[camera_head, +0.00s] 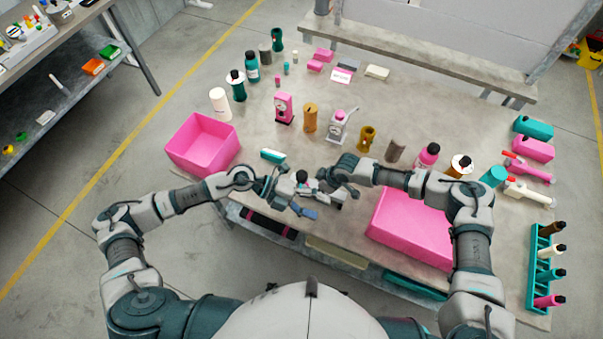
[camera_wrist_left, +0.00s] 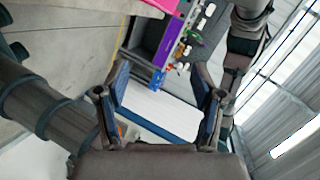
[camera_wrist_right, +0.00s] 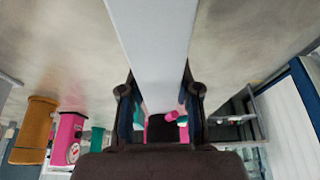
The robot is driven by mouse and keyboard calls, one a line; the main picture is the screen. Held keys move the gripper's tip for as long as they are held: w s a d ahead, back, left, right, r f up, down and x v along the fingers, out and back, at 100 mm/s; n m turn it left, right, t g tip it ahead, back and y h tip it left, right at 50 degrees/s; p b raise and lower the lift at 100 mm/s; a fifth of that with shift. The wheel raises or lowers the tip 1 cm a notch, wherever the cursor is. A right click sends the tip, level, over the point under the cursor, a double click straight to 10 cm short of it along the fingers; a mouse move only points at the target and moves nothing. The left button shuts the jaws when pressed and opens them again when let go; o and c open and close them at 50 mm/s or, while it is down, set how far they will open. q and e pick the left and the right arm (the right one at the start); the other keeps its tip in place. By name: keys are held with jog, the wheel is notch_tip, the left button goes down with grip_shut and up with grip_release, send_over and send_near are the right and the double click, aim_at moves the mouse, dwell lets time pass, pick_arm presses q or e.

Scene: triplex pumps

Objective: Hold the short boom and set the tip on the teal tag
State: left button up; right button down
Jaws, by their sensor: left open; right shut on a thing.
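A pale, flat bar that looks like the short boom (camera_wrist_right: 155,45) is between the fingers of my right gripper (camera_wrist_right: 157,95), which is shut on it. It runs away from the fingers over the grey table. In the head view the right gripper (camera_head: 325,180) is over the front table edge; the boom's ends are hard to make out there. My left gripper (camera_head: 272,185) is open beside it, to its left. Its parted fingers (camera_wrist_left: 163,85) show in the left wrist view. A teal and white block, likely the teal tag (camera_head: 272,155), lies on the table just beyond the left gripper.
A pink bin (camera_head: 205,145) stands left and a pink tray (camera_head: 410,230) right. Several bottles, a pink gauge device (camera_head: 284,108) and an orange cylinder (camera_head: 310,117) stand behind the grippers. A teal rack (camera_head: 538,275) holds bottles at right. Bare table lies around the tag.

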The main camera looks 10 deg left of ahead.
pick_arm(q)
jog(key=w+a+n+t+h, duration=0.2)
jog(key=w+a+n+t, duration=0.15)
jog(key=n, duration=0.55)
pick_arm(e)
jog(key=shift+a, duration=0.1)
pick_arm(q)
jog(key=n+t+y, duration=0.5)
jog(key=n+t, duration=0.3)
jog(key=n, duration=0.7)
send_near(300, 176)
jog(key=shift+g, duration=0.25)
jog(key=x, duration=1.1)
jog(key=shift+w+a+r, duration=0.15)
jog(key=shift+w, duration=0.05)
